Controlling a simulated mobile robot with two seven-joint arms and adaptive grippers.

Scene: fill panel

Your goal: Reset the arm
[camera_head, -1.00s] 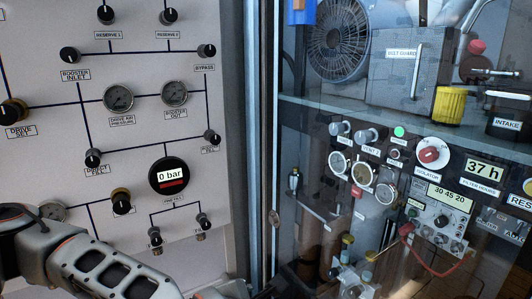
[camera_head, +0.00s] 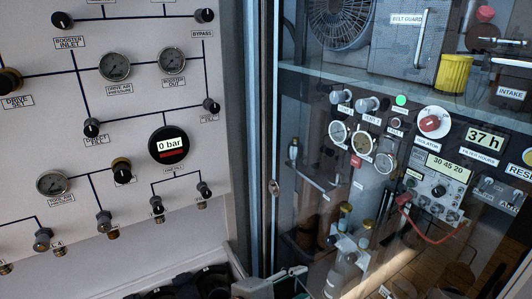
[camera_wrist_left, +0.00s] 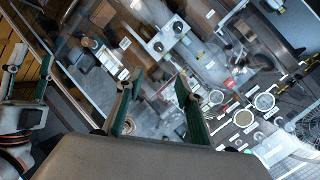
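My left gripper (camera_head: 296,282) is at the bottom centre there, partly cut off, in front of the glass-fronted cabinet. In the left wrist view my left gripper (camera_wrist_left: 156,98) has its two green-padded fingers apart, with nothing between them. Another gripper, seemingly my right one (camera_wrist_left: 26,84), stands at the left edge of the wrist view with its green-padded fingers apart and empty. The right arm is not clear in the head view.
A white gauge panel (camera_head: 130,140) with knobs and a "0 bar" display (camera_head: 169,145) fills the left. On the right, the glass cabinet holds gauges, a red selector knob (camera_head: 430,123), a yellow cylinder (camera_head: 454,74) and a fan (camera_head: 340,22). A metal post (camera_head: 271,150) separates them.

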